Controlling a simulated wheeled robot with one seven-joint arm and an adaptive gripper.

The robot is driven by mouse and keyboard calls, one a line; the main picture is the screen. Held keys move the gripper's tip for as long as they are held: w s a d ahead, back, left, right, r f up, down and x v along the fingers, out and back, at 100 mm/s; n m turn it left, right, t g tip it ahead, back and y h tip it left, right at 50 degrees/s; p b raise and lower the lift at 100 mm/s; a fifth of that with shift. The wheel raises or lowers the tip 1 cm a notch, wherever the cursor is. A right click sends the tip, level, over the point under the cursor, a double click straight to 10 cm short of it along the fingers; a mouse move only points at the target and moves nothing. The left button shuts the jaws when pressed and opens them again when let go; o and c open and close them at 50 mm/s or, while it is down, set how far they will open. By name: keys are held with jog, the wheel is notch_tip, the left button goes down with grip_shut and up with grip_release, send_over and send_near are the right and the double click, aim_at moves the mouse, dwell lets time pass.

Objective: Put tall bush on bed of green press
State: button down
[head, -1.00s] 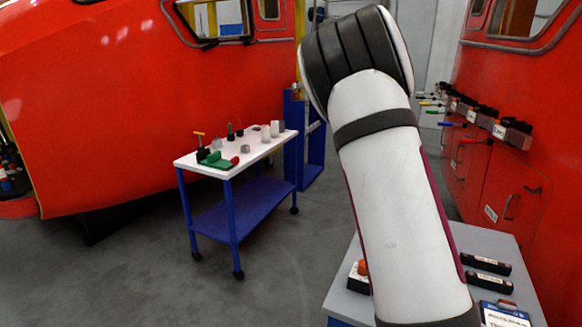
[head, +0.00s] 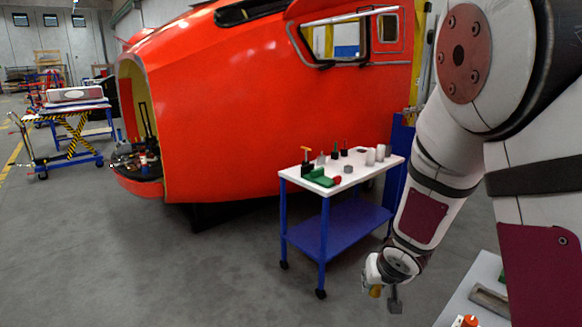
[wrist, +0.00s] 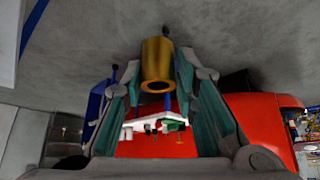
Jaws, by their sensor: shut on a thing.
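A brass, hollow cylinder, the tall bush (wrist: 158,60), is held between the fingers of my gripper (wrist: 158,72) in the wrist view. In the head view my gripper (head: 384,290) hangs low at the right, in front of the trolley and apart from it, with the bush (head: 376,291) showing at its tip. The green press (head: 319,178) lies on the left front part of the white trolley top, with a red part at its right end. Its bed is too small to make out clearly.
The white-topped blue trolley (head: 370,172) also carries an orange-handled tool (head: 306,158), a grey block (head: 348,169), dark upright tools and pale cylinders (head: 370,157). A grey worktop (head: 458,304) is at the lower right. The red nosecone (head: 230,110) stands behind. Floor at left front is clear.

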jog(key=s+a+f, duration=0.1)
jog(key=s+f, duration=0.3)
jog(key=f, duration=0.1)
jog(key=shift+s+a+f+n, duration=0.35)
jog(key=shift+s+a+n, duration=0.05)
